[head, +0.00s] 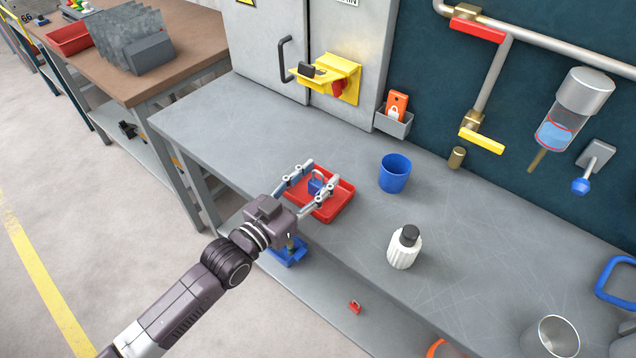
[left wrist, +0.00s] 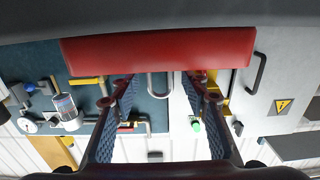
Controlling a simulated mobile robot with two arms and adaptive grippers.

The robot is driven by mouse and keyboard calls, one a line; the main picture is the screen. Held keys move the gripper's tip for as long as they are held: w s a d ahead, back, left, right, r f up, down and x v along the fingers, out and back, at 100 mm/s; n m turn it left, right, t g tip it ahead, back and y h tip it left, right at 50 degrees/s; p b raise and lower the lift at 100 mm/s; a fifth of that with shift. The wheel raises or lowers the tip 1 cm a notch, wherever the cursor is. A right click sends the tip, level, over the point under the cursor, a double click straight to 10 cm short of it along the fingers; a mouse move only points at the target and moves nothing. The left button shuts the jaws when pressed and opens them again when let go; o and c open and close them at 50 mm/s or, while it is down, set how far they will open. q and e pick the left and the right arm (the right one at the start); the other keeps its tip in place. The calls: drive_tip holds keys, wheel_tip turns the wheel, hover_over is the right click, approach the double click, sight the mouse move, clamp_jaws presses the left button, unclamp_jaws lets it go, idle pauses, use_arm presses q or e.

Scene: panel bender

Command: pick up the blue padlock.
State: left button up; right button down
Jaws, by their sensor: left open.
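The blue padlock (head: 316,187) sits in a red tray (head: 342,207) on the grey bench. My left gripper (head: 321,174) reaches over the near left side of the tray, with its fingers apart on either side of the padlock. I cannot tell whether they touch it. The padlock's blue body cannot be made out there. My right gripper is not in view.
On the bench (head: 455,215), a blue cup (head: 394,174) and a white bottle with a dark cap (head: 404,250) stand right of the tray. A metal cup (head: 552,338) is at the lower right. A yellow lockout bracket (head: 340,75) and an orange-tag holder (head: 393,120) are behind.

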sight(317, 171)
use_arm(q)
drive_tip(key=shift+w+d, duration=0.15)
drive_tip(key=shift+w, duration=0.1)
clamp_jaws()
drive_tip(key=shift+r, duration=0.1)
wheel_tip(317, 171, up, 20)
drive_tip(key=shift+b, duration=0.3)
